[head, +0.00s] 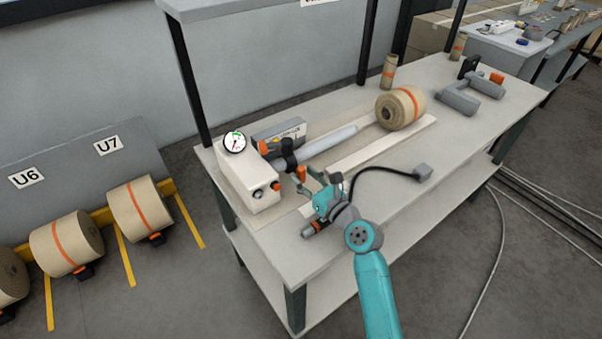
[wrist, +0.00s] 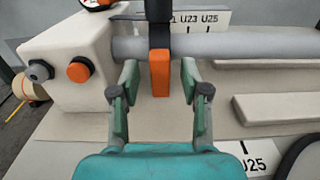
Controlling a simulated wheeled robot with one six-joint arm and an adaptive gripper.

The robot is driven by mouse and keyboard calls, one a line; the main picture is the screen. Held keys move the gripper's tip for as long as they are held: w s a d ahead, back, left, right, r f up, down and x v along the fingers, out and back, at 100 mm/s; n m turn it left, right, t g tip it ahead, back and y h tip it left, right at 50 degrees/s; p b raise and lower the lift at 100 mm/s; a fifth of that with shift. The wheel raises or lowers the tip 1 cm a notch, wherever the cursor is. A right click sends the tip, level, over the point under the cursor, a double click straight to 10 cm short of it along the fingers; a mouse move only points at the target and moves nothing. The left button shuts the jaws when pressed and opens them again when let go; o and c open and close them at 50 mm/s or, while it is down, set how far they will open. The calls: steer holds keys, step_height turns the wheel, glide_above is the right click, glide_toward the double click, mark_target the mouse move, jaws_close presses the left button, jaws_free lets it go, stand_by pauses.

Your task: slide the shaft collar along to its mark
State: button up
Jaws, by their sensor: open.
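The shaft collar is a black ring (wrist: 159,36) around the grey shaft (wrist: 260,46), with an orange tab (wrist: 160,76) pointing down toward me. In the head view the collar (head: 288,156) sits near the white box end of the shaft (head: 335,142). My gripper (wrist: 160,72) is open, one finger on each side of the orange tab, with visible gaps on both sides. In the head view my gripper (head: 317,180) is just in front of the collar. A white label strip with U23, U25 and black ticks (wrist: 205,18) shows behind the shaft; the collar partly hides it.
A white box (head: 247,178) with a gauge (head: 235,143) and knobs stands left of the collar. A kraft roll (head: 403,108) is on the shaft's far end. A black cable ends at a grey block (head: 423,173). Pale rails (wrist: 270,106) lie below the shaft.

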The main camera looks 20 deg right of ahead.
steer(key=shift+x, duration=1)
jaws_close()
steer(key=w+d, duration=0.1)
steer(key=d, duration=0.2)
steer(key=w+d, duration=0.1)
steer(key=d, duration=0.2)
steer(key=w+d, duration=0.1)
steer(key=d, duration=0.2)
jaws_free()
